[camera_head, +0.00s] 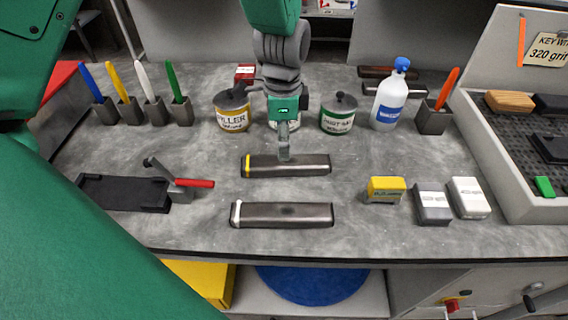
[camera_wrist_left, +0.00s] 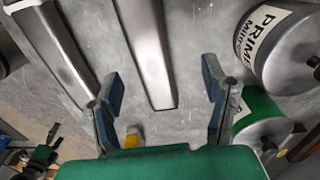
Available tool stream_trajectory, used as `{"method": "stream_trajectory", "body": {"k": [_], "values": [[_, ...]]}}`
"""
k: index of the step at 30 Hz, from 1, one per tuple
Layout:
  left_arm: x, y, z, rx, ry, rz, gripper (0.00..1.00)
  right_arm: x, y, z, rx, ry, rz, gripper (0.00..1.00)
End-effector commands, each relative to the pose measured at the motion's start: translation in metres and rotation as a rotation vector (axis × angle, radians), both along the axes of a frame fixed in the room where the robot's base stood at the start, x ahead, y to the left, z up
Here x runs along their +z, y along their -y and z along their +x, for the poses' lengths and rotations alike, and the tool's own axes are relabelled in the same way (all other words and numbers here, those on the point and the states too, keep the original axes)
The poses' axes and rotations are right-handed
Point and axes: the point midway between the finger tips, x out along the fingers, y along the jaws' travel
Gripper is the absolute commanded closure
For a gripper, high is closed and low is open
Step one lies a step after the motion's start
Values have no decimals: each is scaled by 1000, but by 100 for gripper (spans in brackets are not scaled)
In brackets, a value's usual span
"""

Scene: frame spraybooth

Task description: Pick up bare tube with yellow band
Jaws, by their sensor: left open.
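The bare metal tube with the yellow band (camera_head: 305,164) lies level on the grey bench, its band (camera_head: 248,166) at the left end. In the left wrist view this tube (camera_wrist_left: 152,60) runs between the fingers; its band is out of that view. My left gripper (camera_head: 284,152) points down over the tube's middle in the head view. In the left wrist view the gripper (camera_wrist_left: 163,80) is open, a finger on each side of the tube with gaps, holding nothing. I cannot tell its exact height above the tube. My right gripper is not in view.
A tube with a white band (camera_head: 290,215) lies parallel, nearer the front edge. Behind stand a filler can (camera_head: 233,118), a green can (camera_head: 339,122) and a white bottle (camera_head: 388,102). A yellow block (camera_head: 386,189) is to the right; a black tray (camera_head: 122,193) is left.

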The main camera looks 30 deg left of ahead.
Motion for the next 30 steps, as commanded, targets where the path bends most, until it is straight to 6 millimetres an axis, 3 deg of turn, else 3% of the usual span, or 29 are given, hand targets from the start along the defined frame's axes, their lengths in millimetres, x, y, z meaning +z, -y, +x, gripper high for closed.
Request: {"method": "stream_trajectory", "body": {"k": [6,15,24,29,30], "values": [[-15,4,-3,-2,-1,3,33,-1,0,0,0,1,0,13],[-57,5,-7,0,-1,0,33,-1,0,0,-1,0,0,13],[-61,5,-7,-1,2,0,33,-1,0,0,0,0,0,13],[-61,6,-6,-1,2,1,89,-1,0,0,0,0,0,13],[-61,6,-6,-1,1,2,93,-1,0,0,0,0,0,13]]}}
